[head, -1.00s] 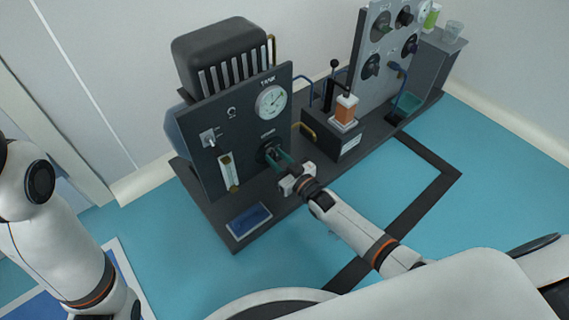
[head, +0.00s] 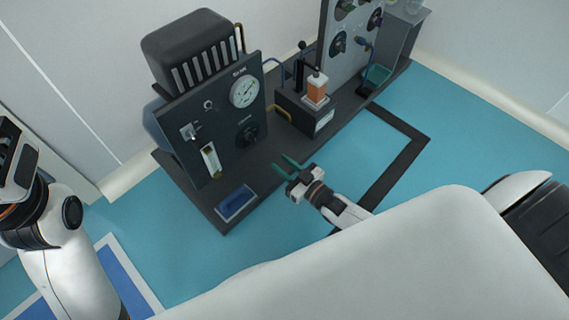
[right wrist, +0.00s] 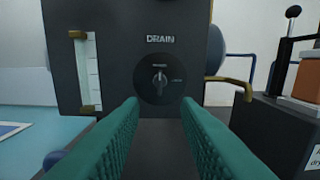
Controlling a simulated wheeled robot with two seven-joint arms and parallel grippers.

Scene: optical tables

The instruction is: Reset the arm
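My right gripper (head: 286,164) has teal fingers that stand apart with nothing between them. It is in front of the dark panel (head: 224,128), clear of the round black drain knob (head: 247,134). In the right wrist view the open fingers (right wrist: 160,105) frame the knob (right wrist: 160,79), which sits beyond their tips under the word DRAIN. My left arm (head: 62,225) is at the left edge of the head view; its fingertips are not clearly visible.
The panel carries a gauge (head: 244,91), a small switch and a sight glass (head: 210,160). A blue tray (head: 237,204) lies on the dark base. An orange-and-white block (head: 316,90) stands on a dark box to the right. Teal floor (head: 290,232) is open in front.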

